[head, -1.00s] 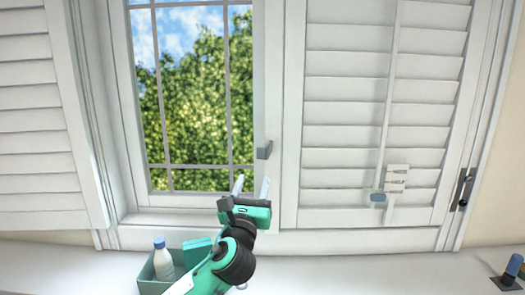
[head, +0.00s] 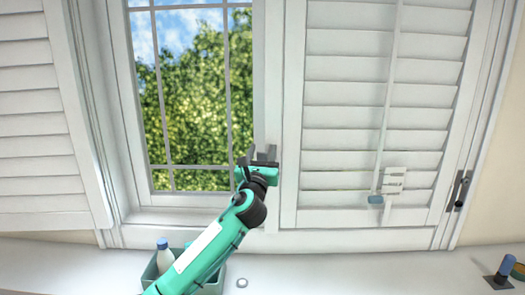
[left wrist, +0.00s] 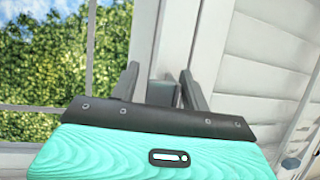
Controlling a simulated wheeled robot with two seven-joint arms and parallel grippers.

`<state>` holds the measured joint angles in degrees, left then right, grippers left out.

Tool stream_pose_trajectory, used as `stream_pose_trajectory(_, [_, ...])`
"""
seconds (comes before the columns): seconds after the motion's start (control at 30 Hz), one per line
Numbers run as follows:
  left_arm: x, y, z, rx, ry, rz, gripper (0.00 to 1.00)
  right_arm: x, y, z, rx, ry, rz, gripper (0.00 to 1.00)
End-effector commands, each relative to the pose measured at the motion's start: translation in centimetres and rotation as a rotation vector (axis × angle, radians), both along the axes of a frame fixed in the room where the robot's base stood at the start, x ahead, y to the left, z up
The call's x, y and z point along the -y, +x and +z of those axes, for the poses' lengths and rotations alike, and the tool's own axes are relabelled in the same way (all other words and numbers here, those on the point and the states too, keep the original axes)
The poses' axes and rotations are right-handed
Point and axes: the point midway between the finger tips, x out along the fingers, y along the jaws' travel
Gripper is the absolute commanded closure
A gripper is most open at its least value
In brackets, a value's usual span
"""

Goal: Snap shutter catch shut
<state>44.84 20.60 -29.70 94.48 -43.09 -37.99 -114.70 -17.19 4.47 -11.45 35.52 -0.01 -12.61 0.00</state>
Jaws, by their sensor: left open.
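A small grey block, which looks like the shutter catch (left wrist: 161,93), sits on the white post between the window pane and the right shutter (head: 345,150). My left gripper (head: 259,154) is open at this block, with one finger on each side of it. In the left wrist view the fingers (left wrist: 158,72) stand apart with the block between them. I cannot tell whether either finger touches it. In the head view the gripper partly hides the block. My right gripper is not in view.
The left shutter (head: 40,130) stands swung open. A teal caddy (head: 212,284) with a white bottle (head: 165,260) stands on the sill below my arm. A blue knob (head: 376,199) and white tag (head: 394,182) are on the right shutter. A dark handle (head: 458,191) is at far right.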

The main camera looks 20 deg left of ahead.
Motion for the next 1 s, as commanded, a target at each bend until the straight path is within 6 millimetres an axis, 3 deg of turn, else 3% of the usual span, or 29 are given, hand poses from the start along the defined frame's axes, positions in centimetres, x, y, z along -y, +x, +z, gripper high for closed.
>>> stream_pose_trajectory(0.23, [-0.02, 0.06, 0.01, 0.0, 0.0, 0.0, 0.54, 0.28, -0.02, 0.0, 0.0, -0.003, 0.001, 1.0])
stream_pose_trajectory(0.47, [-0.05, 0.04, 0.01, 0.0, 0.0, 0.001, 0.99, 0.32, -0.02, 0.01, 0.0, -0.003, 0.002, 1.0])
stream_pose_trajectory(1.0, [0.69, -0.04, 0.04, 0.0, -0.003, 0.127, 1.0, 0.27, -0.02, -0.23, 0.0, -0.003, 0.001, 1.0])
